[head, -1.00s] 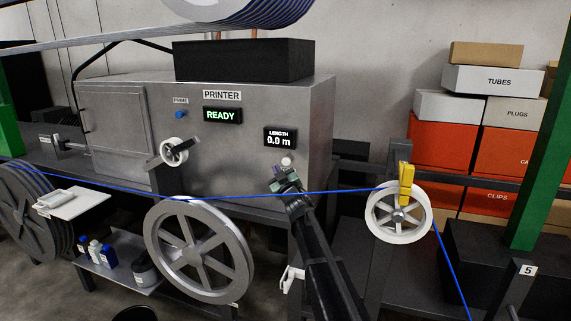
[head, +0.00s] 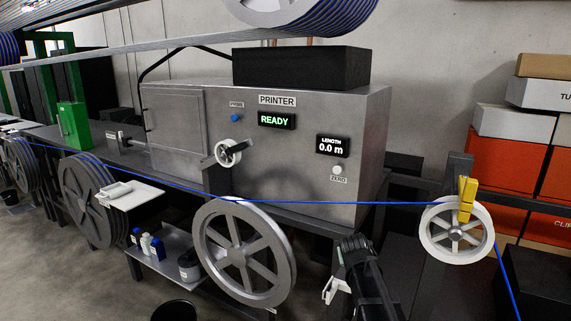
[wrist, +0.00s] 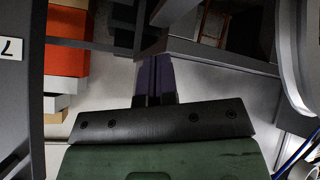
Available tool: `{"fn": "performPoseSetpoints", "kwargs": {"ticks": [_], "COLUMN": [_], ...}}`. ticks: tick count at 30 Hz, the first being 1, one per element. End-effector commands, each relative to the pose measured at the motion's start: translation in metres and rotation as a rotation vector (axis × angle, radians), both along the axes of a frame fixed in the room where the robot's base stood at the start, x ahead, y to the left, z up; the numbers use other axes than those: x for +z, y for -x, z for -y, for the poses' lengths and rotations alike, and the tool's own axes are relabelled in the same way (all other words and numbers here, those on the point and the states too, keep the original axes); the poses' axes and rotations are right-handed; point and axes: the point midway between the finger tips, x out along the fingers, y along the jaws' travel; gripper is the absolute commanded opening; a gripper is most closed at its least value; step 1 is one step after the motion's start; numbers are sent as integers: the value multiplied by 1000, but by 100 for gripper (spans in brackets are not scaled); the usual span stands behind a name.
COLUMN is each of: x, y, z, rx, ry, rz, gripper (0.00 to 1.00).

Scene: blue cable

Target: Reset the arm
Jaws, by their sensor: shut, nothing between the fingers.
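My gripper (wrist: 154,64) shows in the wrist view as two dark purple fingers pressed together, with nothing between them. In the head view my dark arm (head: 368,275) rises from the bottom edge to just below the cable, right of the large grey wheel. I cannot make out the fingers there. The blue cable (head: 340,203) runs from the left, over the large grey wheel (head: 244,252), to the white pulley (head: 457,247) at right, then down. My arm is apart from the cable. A yellow clip (head: 467,198) sits at the pulley top.
The grey printer (head: 200,90) stands behind the cable, reading READY and 0.0 m. A shelf (head: 165,258) with bottles is at lower left. Boxes (head: 507,165) are stacked at right. In the wrist view, grey framework surrounds the fingers, with an orange box (wrist: 68,50) at left.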

Motion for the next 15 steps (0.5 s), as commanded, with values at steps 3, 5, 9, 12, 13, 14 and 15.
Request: {"fn": "performPoseSetpoints", "kwargs": {"ticks": [3, 5, 9, 12, 13, 14, 15], "x": [-53, -70, -96, -111, -115, -115, -114], "y": [108, 158, 252, 286, 288, 285, 282], "z": [-17, -28, -51, -60, -61, -61, -61], "rx": [-41, -44, -32, -18, -16, -15, -14], "ry": [-108, -159, -257, -286, -284, -283, -282], "rz": [-313, -458, -694, -723, -723, -722, -721], "gripper": [0, 0, 0, 0, 0, 0, 0]}}
